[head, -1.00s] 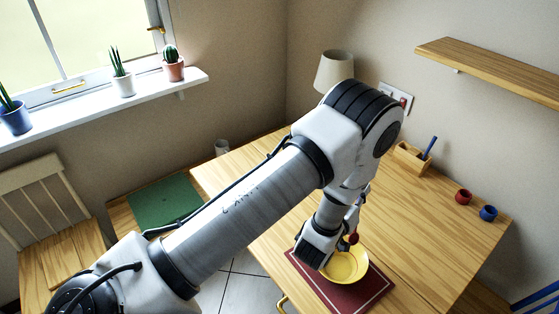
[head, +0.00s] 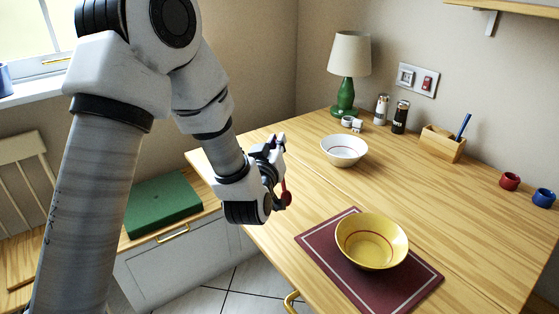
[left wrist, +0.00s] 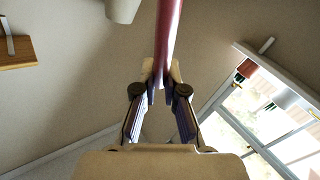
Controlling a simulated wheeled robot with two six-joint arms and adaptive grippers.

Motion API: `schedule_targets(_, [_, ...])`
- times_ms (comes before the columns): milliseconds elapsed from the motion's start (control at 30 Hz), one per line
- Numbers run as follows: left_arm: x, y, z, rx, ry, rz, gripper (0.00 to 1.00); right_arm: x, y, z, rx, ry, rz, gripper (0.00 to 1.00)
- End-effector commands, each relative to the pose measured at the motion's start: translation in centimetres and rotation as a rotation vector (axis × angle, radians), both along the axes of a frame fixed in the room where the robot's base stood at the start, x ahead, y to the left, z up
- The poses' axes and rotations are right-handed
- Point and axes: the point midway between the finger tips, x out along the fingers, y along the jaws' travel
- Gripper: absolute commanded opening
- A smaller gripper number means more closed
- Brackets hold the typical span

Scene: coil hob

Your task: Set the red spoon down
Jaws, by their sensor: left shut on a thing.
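The red spoon (head: 287,190) is held by my left gripper (head: 277,160) in the head view, over the left edge of the table (head: 440,200). In the left wrist view the red handle (left wrist: 169,40) runs up from between the two fingers (left wrist: 162,92), which are shut on it. A yellow bowl (head: 372,241) stands on a dark red placemat (head: 318,245), to the right of the gripper and apart from it. My right gripper is not in view.
A white bowl (head: 344,151) stands further back on the table. Bare tabletop lies between the two bowls.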

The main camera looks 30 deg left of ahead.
Motion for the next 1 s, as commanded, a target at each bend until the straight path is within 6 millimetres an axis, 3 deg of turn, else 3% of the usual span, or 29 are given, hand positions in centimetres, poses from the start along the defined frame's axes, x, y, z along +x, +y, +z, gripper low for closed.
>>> schedule_targets(100, [2.9,2.7,-0.4,-0.003,-0.003,0.005,0.0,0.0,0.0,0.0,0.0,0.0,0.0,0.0])
schedule_targets(300, [6.5,5.7,-0.8,0.003,-0.001,0.001,0.0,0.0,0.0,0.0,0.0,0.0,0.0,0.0])
schedule_targets(600, [7.0,6.0,-4.5,0.004,0.002,-0.002,0.0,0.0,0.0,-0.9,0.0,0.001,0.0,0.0])
schedule_targets(933, [7.0,6.0,-4.9,0.003,0.0,-0.002,0.0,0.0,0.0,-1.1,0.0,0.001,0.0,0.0])
schedule_targets(1000, [7.0,6.0,-4.8,0.003,0.0,-0.002,0.28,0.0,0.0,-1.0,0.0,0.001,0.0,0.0])
